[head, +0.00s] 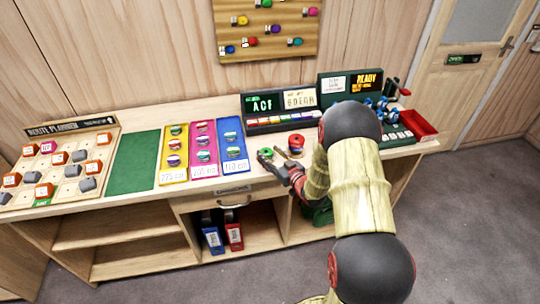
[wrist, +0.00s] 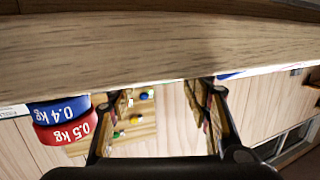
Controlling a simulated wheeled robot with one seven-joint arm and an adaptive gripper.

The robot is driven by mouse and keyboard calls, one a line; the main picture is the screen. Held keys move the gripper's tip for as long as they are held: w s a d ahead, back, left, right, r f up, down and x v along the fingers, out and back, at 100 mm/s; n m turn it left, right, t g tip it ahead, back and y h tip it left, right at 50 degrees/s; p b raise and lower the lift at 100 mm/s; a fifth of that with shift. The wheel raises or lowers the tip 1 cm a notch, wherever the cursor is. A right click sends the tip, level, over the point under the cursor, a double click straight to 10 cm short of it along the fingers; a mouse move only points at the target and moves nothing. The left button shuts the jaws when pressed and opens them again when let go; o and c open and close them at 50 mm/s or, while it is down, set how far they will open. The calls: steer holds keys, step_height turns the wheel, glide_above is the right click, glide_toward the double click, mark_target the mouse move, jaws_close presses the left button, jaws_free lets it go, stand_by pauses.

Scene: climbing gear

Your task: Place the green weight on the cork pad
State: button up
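My gripper (head: 281,169) is low over the front part of the counter, in front of the drawer handle's side of the top. In the wrist view its two fingers (wrist: 166,92) stand well apart with nothing visible between them. A small green round thing, probably the green weight (head: 265,153), lies just beyond the left fingertip in the head view; whether they touch is unclear. A red 0.5 kg weight (wrist: 66,132) sits stacked on a blue 0.4 kg weight (wrist: 58,109). I cannot make out the cork pad clearly.
Yellow (head: 174,155), pink (head: 203,150) and blue (head: 232,146) cards with colored items lie left of the gripper. A green mat (head: 134,162) and a route planner board (head: 60,165) are farther left. Display boxes (head: 265,104) stand behind; a red tray (head: 418,124) is right.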

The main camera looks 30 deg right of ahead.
steer(key=shift+o, duration=0.4)
steer(key=shift+s+a+f, duration=0.2)
steer(key=shift+f, duration=0.3)
steer(key=shift+s+a+f, duration=0.2)
steer(key=shift+f, duration=0.3)
steer(key=shift+r+p, duration=0.45)
steer(key=shift+s+r+p, duration=0.1)
steer(key=shift+r+p, duration=0.2)
steer(key=s+d+r+p, duration=0.1)
steer(key=s+r+p, duration=0.15)
steer(key=s, duration=0.85)
steer(key=w+r+g+h, duration=0.2)
steer(key=w+r+g, duration=0.15)
steer(key=r, duration=0.55)
steer(key=s+a+r+g+h, duration=0.2)
steer(key=s+a+r, duration=0.25)
steer(key=r, duration=0.45)
steer(key=s+a+r+g+y, duration=0.1)
steer(key=s+a+r, duration=0.1)
steer(key=s+a, duration=0.3)
steer(key=s+a+r+g+y, duration=0.1)
steer(key=s+a, duration=0.4)
steer(key=s, duration=0.6)
steer(key=s+a+r+g, duration=0.3)
steer(key=s+a, duration=0.2)
steer(key=s, duration=0.4)
steer(key=shift+a+r+m+y, duration=0.3)
steer(key=shift+r+m+y, duration=0.1)
